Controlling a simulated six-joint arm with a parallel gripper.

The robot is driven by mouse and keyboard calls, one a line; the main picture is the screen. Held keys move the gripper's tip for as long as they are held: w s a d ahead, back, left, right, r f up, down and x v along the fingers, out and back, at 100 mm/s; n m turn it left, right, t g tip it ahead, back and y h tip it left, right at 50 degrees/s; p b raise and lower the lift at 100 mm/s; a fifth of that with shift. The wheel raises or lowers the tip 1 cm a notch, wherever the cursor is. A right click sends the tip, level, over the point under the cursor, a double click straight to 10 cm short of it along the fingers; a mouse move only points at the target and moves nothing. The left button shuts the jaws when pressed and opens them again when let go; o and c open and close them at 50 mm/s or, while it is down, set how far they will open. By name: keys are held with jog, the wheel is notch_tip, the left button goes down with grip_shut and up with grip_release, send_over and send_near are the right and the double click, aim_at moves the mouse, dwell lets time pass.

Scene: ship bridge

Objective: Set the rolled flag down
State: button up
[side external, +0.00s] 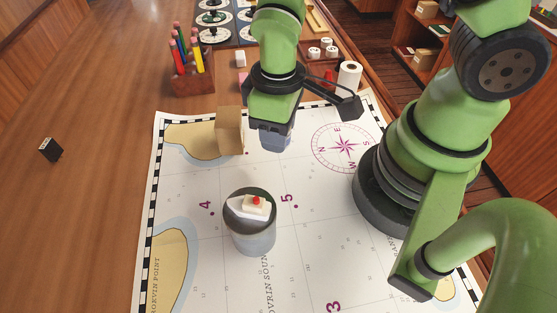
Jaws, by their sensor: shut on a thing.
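My gripper (274,128) points down over the upper middle of the chart, to the right of a tan block. It is shut on a small blue-grey thing (276,141) that shows just below the jaws. This looks like the rolled flag, but the jaws hide most of it. I cannot tell whether its lower end touches the chart (325,235).
A grey cylinder (254,238) with a small white boat and red knob on top stands mid-chart. The tan block (229,130) stands close left of my gripper. A pencil holder (193,78) and white roll (348,76) stand farther back. The chart's lower middle is clear.

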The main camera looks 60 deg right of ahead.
aim_at(278, 170)
jog(key=shift+f, duration=3.85)
jog(key=o, duration=0.9)
jog(key=shift+f, duration=0.1)
notch_tip(278, 170, up, 13)
jog(key=shift+w+f, duration=0.1)
jog(key=shift+f, duration=0.05)
jog(key=s+d+r+m+t, duration=0.1)
jog(key=s+r+m+t, duration=0.1)
jog(key=r, duration=0.4)
jog(key=s+d+r+m+t+y, duration=0.1)
jog(key=s+d+r+m+t, duration=0.1)
jog(key=r, duration=0.4)
jog(key=s+d+r+m+t+y, duration=0.1)
jog(key=s+d+r+m+t, duration=0.1)
jog(key=r, duration=0.4)
jog(key=shift+s+d+m+t, duration=0.25)
jog(key=shift+s+m+t, duration=0.15)
jog(key=shift+m+t, duration=0.3)
